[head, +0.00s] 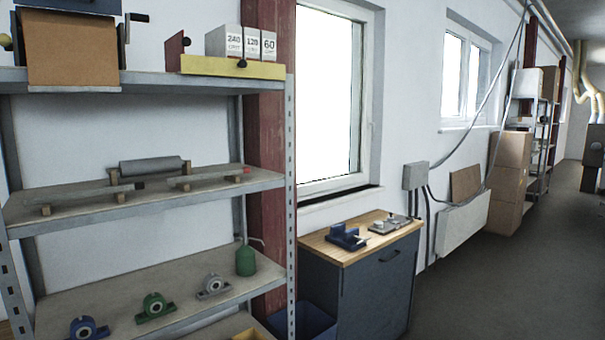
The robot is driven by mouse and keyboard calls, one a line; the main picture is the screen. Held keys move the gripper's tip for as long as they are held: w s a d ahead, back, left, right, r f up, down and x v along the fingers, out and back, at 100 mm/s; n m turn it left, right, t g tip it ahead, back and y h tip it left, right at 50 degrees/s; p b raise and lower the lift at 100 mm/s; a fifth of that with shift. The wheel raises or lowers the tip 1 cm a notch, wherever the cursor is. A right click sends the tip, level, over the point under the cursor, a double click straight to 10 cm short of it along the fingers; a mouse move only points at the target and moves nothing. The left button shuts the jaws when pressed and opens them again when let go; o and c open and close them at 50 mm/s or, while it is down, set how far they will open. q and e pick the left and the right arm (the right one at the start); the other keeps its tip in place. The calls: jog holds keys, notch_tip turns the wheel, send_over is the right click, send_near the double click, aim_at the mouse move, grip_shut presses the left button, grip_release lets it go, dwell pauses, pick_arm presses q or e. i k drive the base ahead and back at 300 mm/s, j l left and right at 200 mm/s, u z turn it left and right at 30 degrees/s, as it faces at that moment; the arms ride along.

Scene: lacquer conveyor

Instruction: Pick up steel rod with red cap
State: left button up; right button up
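A steel rod with a red cap (210,177) lies level on small wooden blocks on the middle shelf of the metal rack, toward the shelf's right end. Its red cap is at the right tip. A second steel rod (85,193) lies on similar blocks to its left on the same shelf; its cap colour is not clear. A thicker grey cylinder (150,168) rests on a stand behind them. Neither of my grippers shows in the head view.
The middle shelf (160,204) has a metal front edge and an upright post (290,150) at its right. The shelf below holds blue, green and grey bearing blocks and a green oil can (246,260).

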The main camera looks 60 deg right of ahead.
aim_at(243, 170)
jog(key=z, duration=1.6)
jog(key=i+l+u, duration=0.1)
jog(key=i+l, duration=0.05)
